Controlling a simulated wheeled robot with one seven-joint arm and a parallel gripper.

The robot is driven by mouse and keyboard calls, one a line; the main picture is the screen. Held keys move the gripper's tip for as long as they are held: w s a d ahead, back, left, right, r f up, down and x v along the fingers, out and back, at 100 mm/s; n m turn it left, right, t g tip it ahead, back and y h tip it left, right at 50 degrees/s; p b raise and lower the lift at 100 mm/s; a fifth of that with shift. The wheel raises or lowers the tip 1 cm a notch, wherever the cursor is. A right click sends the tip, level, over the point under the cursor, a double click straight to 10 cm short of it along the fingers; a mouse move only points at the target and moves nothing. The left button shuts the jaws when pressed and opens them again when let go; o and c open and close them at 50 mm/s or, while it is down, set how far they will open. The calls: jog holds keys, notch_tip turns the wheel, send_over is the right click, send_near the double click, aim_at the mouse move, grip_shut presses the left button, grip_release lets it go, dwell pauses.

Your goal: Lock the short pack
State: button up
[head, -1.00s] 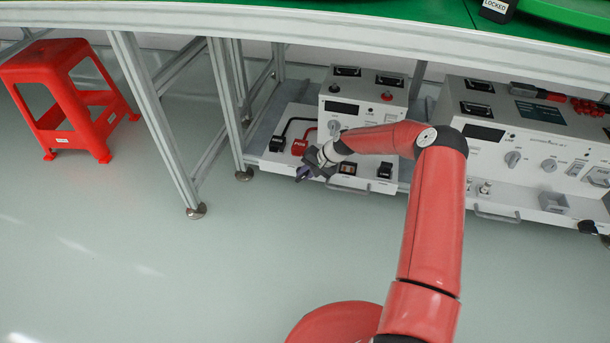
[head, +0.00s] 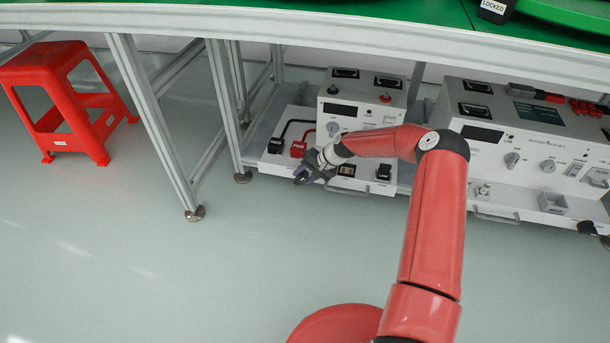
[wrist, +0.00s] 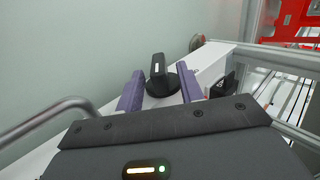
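The narrower white unit (head: 358,112), taken as the short pack, stands on the shelf under the bench with a low white front ledge (head: 262,160). In the wrist view a black knob (wrist: 158,66) with a white mark stands upright on a round black base on the white surface. My gripper (head: 303,177) is at the front of this ledge, in front of the red plug. Its purple fingers (wrist: 160,92) are spread, one each side of the knob's base, with nothing clamped. In the head view my gripper hides the knob.
A black plug (head: 276,146) and a red plug (head: 298,149) with leads sit on the ledge, with a black switch (head: 384,171) to the right. A wider unit (head: 520,140) stands at right. Bench legs (head: 160,130) and a red stool (head: 65,95) are at left. Floor in front is clear.

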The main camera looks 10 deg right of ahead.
jog(key=p+v, duration=0.1)
jog(key=v, duration=0.6)
jog(key=shift+d+r, duration=0.2)
jog(key=shift+r, duration=0.15)
jog(key=shift+s, duration=0.1)
